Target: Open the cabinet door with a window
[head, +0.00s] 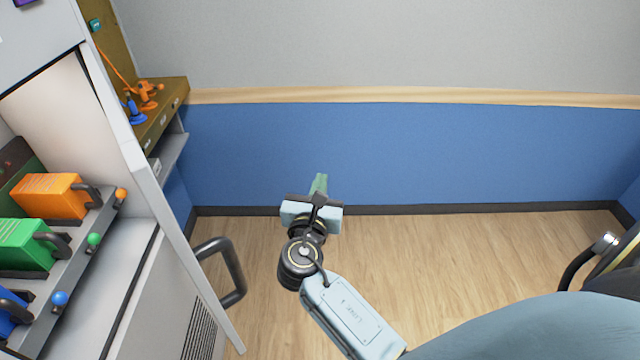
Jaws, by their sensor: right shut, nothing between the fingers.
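The cabinet (40,50) stands along the left side. A pale upright frame edge (150,185), likely the windowed door, slants down its right side and carries a dark looped handle (234,270). The cabinet's inside shows to the left of this edge; I cannot tell whether I see it through the window or past an opened door. My right gripper (319,184) is shut and empty, to the right of the handle and apart from it, with its greenish fingertips towards the blue wall. My left gripper is out of view.
Inside the cabinet are an orange block (50,196), a green block (25,240) and a partly cut-off blue block (10,312), each with a dark handle. A brown shelf (165,120) holds orange and blue items behind. The wood floor (470,265) is clear.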

